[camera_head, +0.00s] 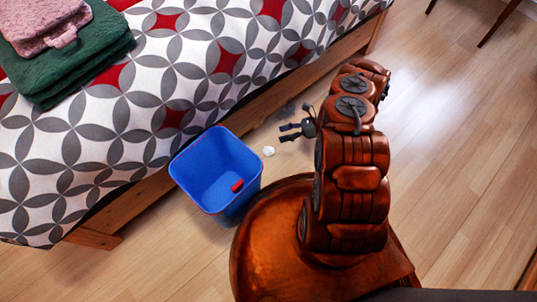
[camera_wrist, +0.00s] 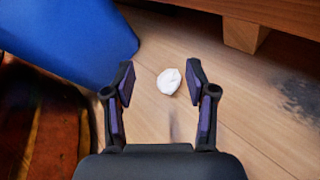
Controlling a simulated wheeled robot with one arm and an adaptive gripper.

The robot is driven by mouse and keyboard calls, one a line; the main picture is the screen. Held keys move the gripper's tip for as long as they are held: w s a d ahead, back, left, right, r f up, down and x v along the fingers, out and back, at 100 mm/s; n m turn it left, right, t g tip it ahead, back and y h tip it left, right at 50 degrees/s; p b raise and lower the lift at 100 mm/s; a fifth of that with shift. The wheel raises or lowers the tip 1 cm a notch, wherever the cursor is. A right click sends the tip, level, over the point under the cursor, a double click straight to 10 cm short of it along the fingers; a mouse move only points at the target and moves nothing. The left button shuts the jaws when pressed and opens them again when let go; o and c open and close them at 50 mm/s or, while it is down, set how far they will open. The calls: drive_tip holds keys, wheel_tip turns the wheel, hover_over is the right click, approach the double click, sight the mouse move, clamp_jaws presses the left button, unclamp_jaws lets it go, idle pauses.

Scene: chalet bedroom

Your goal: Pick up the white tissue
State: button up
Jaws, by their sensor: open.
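The white tissue (camera_head: 268,151) is a small crumpled ball on the wooden floor, just right of the blue bin in the head view. In the wrist view the tissue (camera_wrist: 169,81) lies ahead of my gripper, roughly centred between the two fingers and level with their tips. My gripper (camera_head: 286,132) is open and empty, a little up and right of the tissue in the head view. In the wrist view both fingers of my gripper (camera_wrist: 160,77) stand apart with floor visible between them. I cannot tell how high the fingers are above the floor.
A blue bin (camera_head: 184,181) with a red object (camera_head: 237,186) inside stands close beside the tissue. The wooden bed frame (camera_head: 150,197) runs along behind, under a patterned bedspread (camera_head: 150,95) with folded green (camera_head: 110,55) and pink textiles (camera_head: 35,20).

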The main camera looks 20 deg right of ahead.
drive_tip(key=m+b, duration=0.2)
approach(273, 149)
drive_tip(key=shift+w+a+f+t, duration=0.15)
drive_tip(key=shift+a, duration=0.4)
drive_tip(key=shift+w+a+f+t, duration=0.1)
drive_tip(key=shift+a+f+t, duration=0.05)
drive_tip(key=shift+a, duration=0.35)
drive_tip(key=shift+f+b+x, duration=0.2)
drive_tip(key=shift+b+x, duration=0.55)
drive_tip(key=shift+x, duration=1)
drive_tip(key=shift+f+b+x, duration=0.15)
drive_tip(key=shift+b+x, duration=0.55)
drive_tip(key=shift+x, duration=1.1)
drive_tip(key=shift+a, duration=0.2)
drive_tip(key=shift+c, duration=0.4)
drive_tip(key=c, duration=0.3)
